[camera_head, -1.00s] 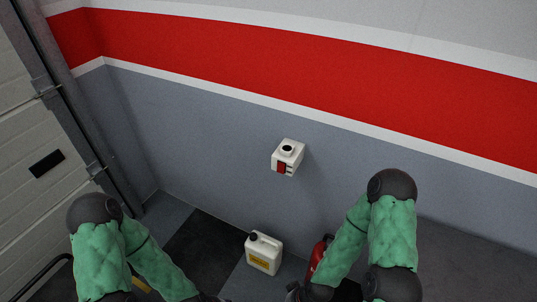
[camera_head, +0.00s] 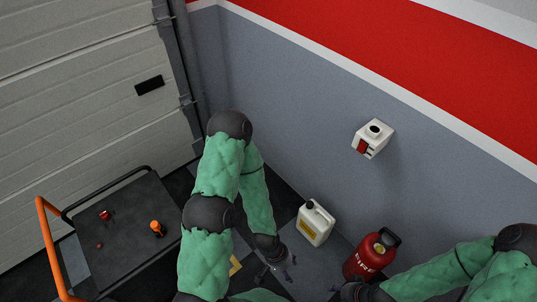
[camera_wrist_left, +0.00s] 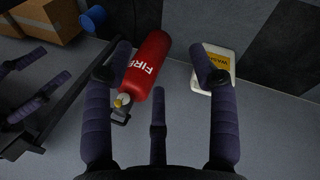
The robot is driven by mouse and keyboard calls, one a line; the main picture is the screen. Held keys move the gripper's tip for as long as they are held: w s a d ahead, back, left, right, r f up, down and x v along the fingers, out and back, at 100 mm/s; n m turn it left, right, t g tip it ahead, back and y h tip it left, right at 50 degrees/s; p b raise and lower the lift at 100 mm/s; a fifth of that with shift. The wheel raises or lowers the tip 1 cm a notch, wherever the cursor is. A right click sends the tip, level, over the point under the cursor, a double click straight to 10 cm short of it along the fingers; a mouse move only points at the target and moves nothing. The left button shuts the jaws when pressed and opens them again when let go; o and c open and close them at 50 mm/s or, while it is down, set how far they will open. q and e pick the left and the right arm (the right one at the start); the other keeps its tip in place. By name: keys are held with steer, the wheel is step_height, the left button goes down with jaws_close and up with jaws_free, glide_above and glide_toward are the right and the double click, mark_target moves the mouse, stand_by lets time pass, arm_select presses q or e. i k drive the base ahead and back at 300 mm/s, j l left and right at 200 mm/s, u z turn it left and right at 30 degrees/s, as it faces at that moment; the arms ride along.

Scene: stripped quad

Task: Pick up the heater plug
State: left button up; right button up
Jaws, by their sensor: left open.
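An orange-topped object with a dark lower part (camera_head: 158,228) stands on the dark cart top (camera_head: 130,250) at the left of the head view. A small red and dark object (camera_head: 105,214) and a tiny red piece (camera_head: 99,245) are on the same top. I cannot tell for sure which is the heater plug. My left gripper (camera_head: 284,264) is open and empty, right of the cart and below the white jug. Its spread fingers show in the left wrist view (camera_wrist_left: 161,66). My right gripper (camera_head: 350,292) is partly cut off at the bottom; its fingers look spread in the left wrist view (camera_wrist_left: 42,75).
The cart has an orange handle (camera_head: 47,240) and a black rail. A white jug (camera_head: 315,223) and a red fire extinguisher (camera_head: 370,255) stand on the floor by the wall. A white box (camera_head: 372,138) is on the wall. A cardboard box (camera_wrist_left: 45,18) shows in the left wrist view.

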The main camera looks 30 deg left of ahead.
mark_target(154, 224)
steer(key=u, duration=2.45)
steer(key=j, duration=0.25)
steer(key=i+j+z, duration=0.1)
steer(key=j, duration=0.2)
